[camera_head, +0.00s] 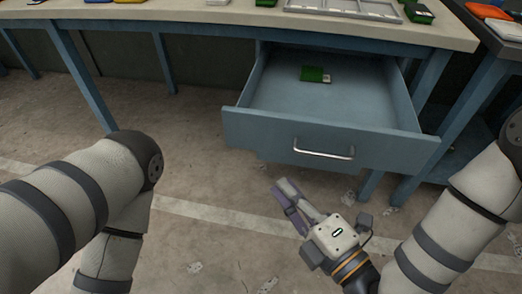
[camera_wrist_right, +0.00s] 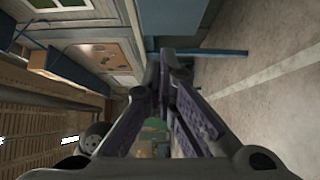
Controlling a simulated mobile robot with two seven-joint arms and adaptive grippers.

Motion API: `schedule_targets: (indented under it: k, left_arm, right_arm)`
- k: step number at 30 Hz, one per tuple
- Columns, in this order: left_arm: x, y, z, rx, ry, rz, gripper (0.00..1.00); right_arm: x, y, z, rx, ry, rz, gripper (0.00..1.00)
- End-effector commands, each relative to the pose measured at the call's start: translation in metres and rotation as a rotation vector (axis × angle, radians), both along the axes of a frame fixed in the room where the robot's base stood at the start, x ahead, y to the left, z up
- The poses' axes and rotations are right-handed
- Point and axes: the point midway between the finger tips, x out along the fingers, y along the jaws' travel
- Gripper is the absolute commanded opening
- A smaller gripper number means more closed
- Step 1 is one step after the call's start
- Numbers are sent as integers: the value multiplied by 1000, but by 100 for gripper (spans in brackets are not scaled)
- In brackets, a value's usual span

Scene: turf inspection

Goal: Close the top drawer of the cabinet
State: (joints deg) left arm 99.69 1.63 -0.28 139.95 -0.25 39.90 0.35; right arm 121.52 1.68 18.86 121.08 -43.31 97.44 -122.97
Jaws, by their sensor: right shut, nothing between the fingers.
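The blue-grey top drawer (camera_head: 330,143) is pulled out from under the workbench in the head view. It has a silver bar handle (camera_head: 323,150) on its front. A small green item (camera_head: 314,75) lies inside it. My right gripper (camera_head: 287,192) is shut and empty, in front of the drawer and below its front panel, apart from the handle. In the right wrist view its purple-padded fingers (camera_wrist_right: 165,85) come together. My left arm (camera_head: 75,205) shows at the left of the head view, but its gripper is not seen.
The workbench top (camera_head: 200,15) carries a grey tray (camera_head: 345,8) and several small coloured items. A second table (camera_head: 495,45) stands at the right. Blue legs (camera_head: 85,80) stand left of the drawer. The concrete floor (camera_head: 190,180) in front is open.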

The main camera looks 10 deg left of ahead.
Motion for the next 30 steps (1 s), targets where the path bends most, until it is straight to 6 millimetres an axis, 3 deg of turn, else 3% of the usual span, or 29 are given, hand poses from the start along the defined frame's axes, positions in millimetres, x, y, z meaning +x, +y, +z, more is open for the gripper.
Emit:
schedule_targets:
  k: [14, 21, 30]
  left_arm:
    - [-4, 0, -7, 0, 11, 0, 79]
    - [-6, 0, -10, 0, 17, 0, 79]
    - [-6, 0, -10, -1, 18, 0, 79]
  right_arm:
    - [68, 67, 0, -1, 4, -3, 0]
    - [102, 67, 0, -2, 6, -3, 0]
    - [108, 68, 1, -3, 7, 0, 0]
